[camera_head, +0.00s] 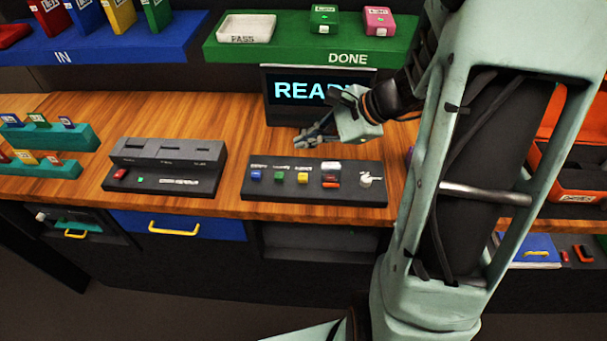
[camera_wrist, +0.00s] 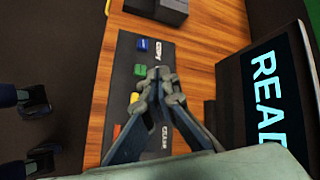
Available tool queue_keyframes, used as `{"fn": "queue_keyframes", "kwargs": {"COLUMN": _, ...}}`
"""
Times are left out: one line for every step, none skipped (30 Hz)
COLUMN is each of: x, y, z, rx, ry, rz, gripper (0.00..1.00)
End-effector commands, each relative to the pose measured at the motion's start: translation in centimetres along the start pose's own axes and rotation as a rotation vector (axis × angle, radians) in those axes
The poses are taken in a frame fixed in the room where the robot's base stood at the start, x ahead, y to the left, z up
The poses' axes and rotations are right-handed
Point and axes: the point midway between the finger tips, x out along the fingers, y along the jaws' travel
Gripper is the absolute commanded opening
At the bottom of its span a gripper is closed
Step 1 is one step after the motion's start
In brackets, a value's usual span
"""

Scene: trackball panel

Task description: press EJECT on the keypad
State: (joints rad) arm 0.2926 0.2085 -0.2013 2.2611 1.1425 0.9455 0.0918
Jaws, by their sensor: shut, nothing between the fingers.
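The keypad (camera_head: 262,197) is a dark slab on the wooden counter with a row of buttons. It has a blue button (camera_head: 255,175), a green button (camera_head: 279,178), a yellow button (camera_head: 303,178) and a red one (camera_head: 332,185) by a pale cover. The small labels are too blurred for me to tell which is EJECT. My gripper (camera_head: 305,140) is shut and empty, above and behind the keypad, apart from it. In the wrist view my fingertips (camera_wrist: 157,80) show beside the green button (camera_wrist: 140,69) and hide part of the keypad.
A screen (camera_head: 290,91) reading "READ…" stands just behind, partly hidden by my arm. A white switch-like part (camera_head: 369,180) sits at the keypad's right end. A dark slotted block (camera_head: 170,160) with a red button stands to the left. Bare counter lies between them.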

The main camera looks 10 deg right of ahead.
Motion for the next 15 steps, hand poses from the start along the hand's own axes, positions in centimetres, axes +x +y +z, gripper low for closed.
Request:
{"fn": "queue_keyframes", "kwargs": {"x": 0.0, "y": 0.0, "z": 0.0, "rx": 0.0, "ry": 0.0, "rz": 0.0, "gripper": 0.0}}
{"fn": "queue_keyframes", "kwargs": {"x": 0.1, "y": 0.0, "z": -0.1, "rx": 0.0, "ry": 0.0, "rz": -0.001, "gripper": 0.0}}
{"fn": "queue_keyframes", "kwargs": {"x": 0.1, "y": 0.1, "z": -0.1, "rx": 0.001, "ry": 0.0, "rz": -0.001, "gripper": 0.0}}
{"fn": "queue_keyframes", "kwargs": {"x": 0.2, "y": 0.1, "z": -0.2, "rx": 0.001, "ry": 0.0, "rz": -0.001, "gripper": 0.0}}
{"fn": "queue_keyframes", "kwargs": {"x": 0.3, "y": 0.2, "z": -0.2, "rx": 0.001, "ry": 0.0, "rz": 0.0, "gripper": 0.0}}
{"fn": "queue_keyframes", "kwargs": {"x": 0.5, "y": 0.4, "z": -0.4, "rx": 0.001, "ry": 0.0, "rz": 0.0, "gripper": 0.0}}
{"fn": "queue_keyframes", "kwargs": {"x": 0.7, "y": 0.5, "z": -0.5, "rx": 0.001, "ry": 0.0, "rz": 0.0, "gripper": 0.0}}
{"fn": "queue_keyframes", "kwargs": {"x": 0.9, "y": 0.6, "z": -0.6, "rx": 0.001, "ry": 0.0, "rz": 0.0, "gripper": 0.0}}
{"fn": "queue_keyframes", "kwargs": {"x": 1.1, "y": 0.8, "z": -0.8, "rx": 0.002, "ry": 0.0, "rz": 0.0, "gripper": 0.0}}
{"fn": "queue_keyframes", "kwargs": {"x": 1.4, "y": 1.0, "z": -1.0, "rx": 0.002, "ry": 0.0, "rz": 0.0, "gripper": 0.0}}
{"fn": "queue_keyframes", "kwargs": {"x": 1.6, "y": 1.2, "z": -1.2, "rx": 0.002, "ry": 0.0, "rz": 0.0, "gripper": 0.0}}
{"fn": "queue_keyframes", "kwargs": {"x": 2.0, "y": 1.4, "z": -1.5, "rx": 0.002, "ry": 0.0, "rz": 0.0, "gripper": 0.0}}
{"fn": "queue_keyframes", "kwargs": {"x": 2.3, "y": 1.7, "z": -1.7, "rx": 0.003, "ry": 0.0, "rz": 0.0, "gripper": 0.0}}
{"fn": "queue_keyframes", "kwargs": {"x": 2.6, "y": 1.9, "z": -1.9, "rx": 0.003, "ry": 0.0, "rz": 0.001, "gripper": 0.0}}
{"fn": "queue_keyframes", "kwargs": {"x": 3.0, "y": 2.2, "z": -2.2, "rx": 0.002, "ry": 0.0, "rz": 0.0, "gripper": 0.0}}
